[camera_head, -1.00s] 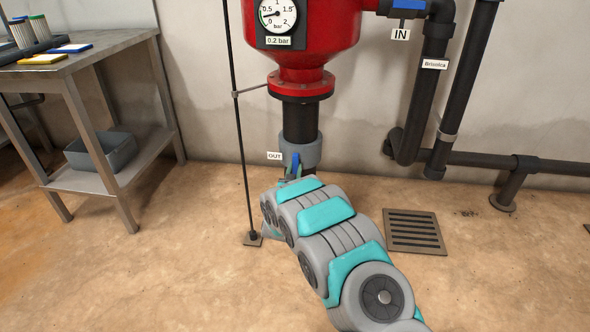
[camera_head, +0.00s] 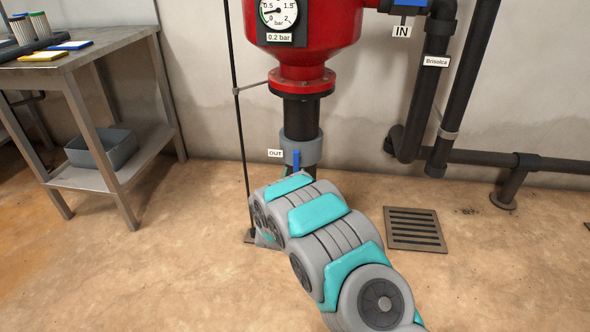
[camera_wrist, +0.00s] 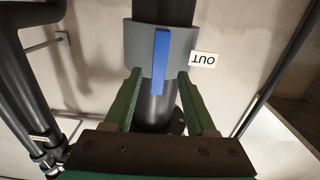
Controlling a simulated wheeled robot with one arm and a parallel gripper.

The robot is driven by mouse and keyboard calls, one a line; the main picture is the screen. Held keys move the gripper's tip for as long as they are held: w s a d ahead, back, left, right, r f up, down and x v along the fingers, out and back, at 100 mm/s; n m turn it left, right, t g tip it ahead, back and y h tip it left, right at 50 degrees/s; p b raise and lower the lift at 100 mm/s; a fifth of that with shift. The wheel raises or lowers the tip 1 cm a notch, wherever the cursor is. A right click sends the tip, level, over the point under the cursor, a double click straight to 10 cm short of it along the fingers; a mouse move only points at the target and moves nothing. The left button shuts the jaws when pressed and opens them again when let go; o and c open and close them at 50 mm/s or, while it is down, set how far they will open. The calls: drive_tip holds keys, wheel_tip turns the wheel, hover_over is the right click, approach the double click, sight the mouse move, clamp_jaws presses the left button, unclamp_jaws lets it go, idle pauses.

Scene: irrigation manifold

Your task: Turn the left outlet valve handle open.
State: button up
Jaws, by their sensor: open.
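The outlet valve handle is a blue bar on the grey collar of the black outlet pipe, under the red tank. In the head view the handle (camera_head: 296,160) stands upright, in line with the pipe, beside the OUT label (camera_head: 275,153). In the wrist view the handle (camera_wrist: 161,60) shows upright, with the OUT label upside down at its right. My gripper (camera_wrist: 159,78) is open, its two green fingers on either side of the handle's free end in the picture. I cannot tell how far the handle reaches between them. In the head view my arm hides most of the gripper.
The red tank (camera_head: 303,30) with a gauge (camera_head: 278,12) hangs above. A thin dark rod (camera_head: 240,130) stands left of the outlet. A metal table (camera_head: 90,55) is at the left, a floor grate (camera_head: 414,230) at the right. Dark pipes (camera_head: 470,90) run along the wall.

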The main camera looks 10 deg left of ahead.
drive_tip(key=s, duration=0.3)
drive_tip(key=shift+s, duration=0.1)
idle(0.4)
drive_tip(key=s+d+r+g+y+p, duration=0.2)
drive_tip(key=s+d+r+g, duration=0.7)
drive_tip(key=s+d, duration=0.15)
drive_tip(key=s+d+r+g, duration=0.2)
drive_tip(key=s+d+g, duration=0.1)
drive_tip(key=s, duration=1.2)
drive_tip(key=s+d+r+g+h+p, duration=0.1)
drive_tip(key=s+d+r+g, duration=0.2)
drive_tip(key=s, duration=1.3)
drive_tip(key=s+d+r+g, duration=0.3)
drive_tip(key=s+d, duration=0.5)
drive_tip(key=s, duration=0.7)
drive_tip(key=shift+s+d+r+g, duration=0.15)
drive_tip(key=shift+s+d+g, duration=0.1)
drive_tip(key=shift+g, duration=0.65)
